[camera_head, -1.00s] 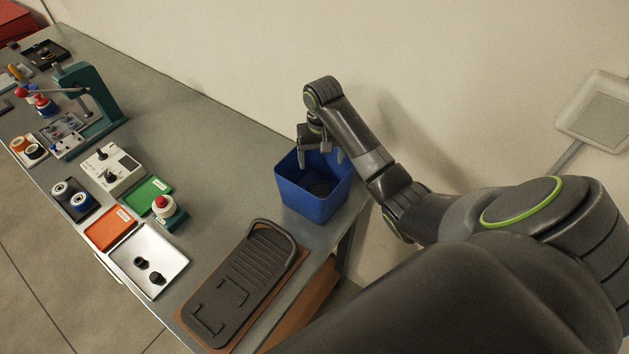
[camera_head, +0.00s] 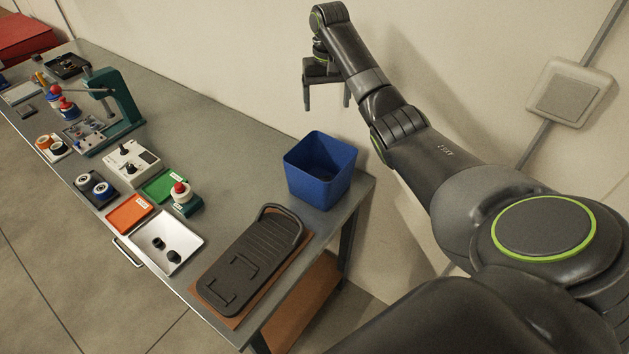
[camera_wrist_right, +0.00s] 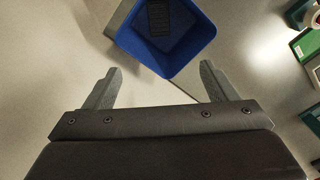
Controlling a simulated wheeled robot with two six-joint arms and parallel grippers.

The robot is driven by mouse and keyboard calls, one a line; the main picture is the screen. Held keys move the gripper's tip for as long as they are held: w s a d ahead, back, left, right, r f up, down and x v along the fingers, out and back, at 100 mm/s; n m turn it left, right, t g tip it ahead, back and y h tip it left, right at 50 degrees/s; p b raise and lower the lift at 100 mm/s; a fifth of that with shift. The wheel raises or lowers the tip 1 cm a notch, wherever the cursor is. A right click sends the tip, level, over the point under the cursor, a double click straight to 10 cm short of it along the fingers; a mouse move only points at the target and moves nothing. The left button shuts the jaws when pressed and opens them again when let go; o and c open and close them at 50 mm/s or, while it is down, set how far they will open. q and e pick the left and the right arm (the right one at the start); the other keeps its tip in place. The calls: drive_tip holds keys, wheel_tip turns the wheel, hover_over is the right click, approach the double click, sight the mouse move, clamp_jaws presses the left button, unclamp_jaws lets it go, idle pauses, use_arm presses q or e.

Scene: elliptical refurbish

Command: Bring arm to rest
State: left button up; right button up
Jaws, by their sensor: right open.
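My right arm (camera_head: 400,125) reaches in from the lower right of the head view. Its right gripper (camera_head: 327,106) is raised above and behind the blue bin, with its fingers apart and nothing between them. In the right wrist view the two fingers (camera_wrist_right: 160,85) stand wide apart, and the blue bin (camera_wrist_right: 185,50) lies beyond them. A dark ribbed item (camera_wrist_right: 159,18) shows inside the bin. My left gripper is not in view.
The blue bin (camera_head: 320,170) stands near the table's right end, behind a black ribbed pad (camera_head: 250,258). A white tray (camera_head: 185,243), colored trays and a green press (camera_head: 122,105) line the grey table (camera_head: 225,130). The wall is close behind.

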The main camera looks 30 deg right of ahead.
drive_tip(key=s+a+f+n+t+h, duration=0.1)
drive_tip(key=s+a+f+n, duration=0.15)
drive_tip(key=s+f, duration=0.65)
drive_tip(key=s+a+f+n, duration=0.1)
drive_tip(key=s+a+f, duration=0.3)
drive_tip(key=s+f, duration=0.6)
drive_tip(key=s+a+t, duration=0.1)
drive_tip(key=s+a, duration=0.2)
drive_tip(key=s, duration=0.8)
drive_tip(key=s+a+t, duration=0.2)
drive_tip(key=s, duration=0.9)
wheel_tip(320, 180, down, 33)
drive_tip(key=d+g+b, duration=0.1)
drive_tip(key=g+b, duration=0.1)
drive_tip(key=b, duration=0.6)
drive_tip(key=s+f+b, duration=0.3)
drive_tip(key=s+f, duration=0.4)
drive_tip(key=f, duration=0.3)
drive_tip(key=s+a+f+b, duration=0.1)
drive_tip(key=s+f+b, duration=0.2)
drive_tip(key=s+f, duration=0.5)
wheel_tip(320, 180, down, 3)
drive_tip(key=shift+s+f+n+g, duration=0.15)
drive_tip(key=shift+s+n+g, duration=0.05)
drive_tip(key=shift+n+g, duration=0.2)
